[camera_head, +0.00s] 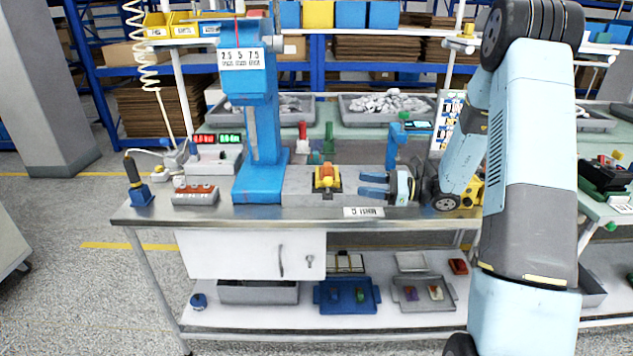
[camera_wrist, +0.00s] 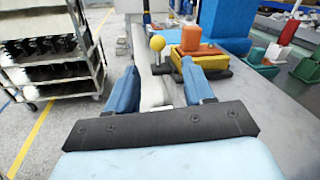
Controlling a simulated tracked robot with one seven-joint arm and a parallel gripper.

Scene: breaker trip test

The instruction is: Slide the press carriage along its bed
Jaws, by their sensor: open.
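The blue press (camera_head: 262,120) stands upright at the back left of the bench. At its foot runs a grey bed (camera_head: 298,186). The carriage (camera_head: 327,184) sits on the bed to the right of the press column, yellow with an orange block on top. In the wrist view the carriage (camera_wrist: 199,62) lies just beyond my right finger. A yellow ball knob (camera_wrist: 157,43) stands on its left side, ahead of the gap between my fingers. My gripper (camera_head: 362,184) is right of the carriage, fingers pointing left, open and empty. I cannot tell whether a fingertip touches the carriage.
A red-buttoned box (camera_head: 195,195) and a blue-based tool holder (camera_head: 138,190) stand left of the press. A small blue stand (camera_head: 397,140) rises behind my gripper. In the wrist view a shelf cart (camera_wrist: 50,55) stands left, beyond open floor.

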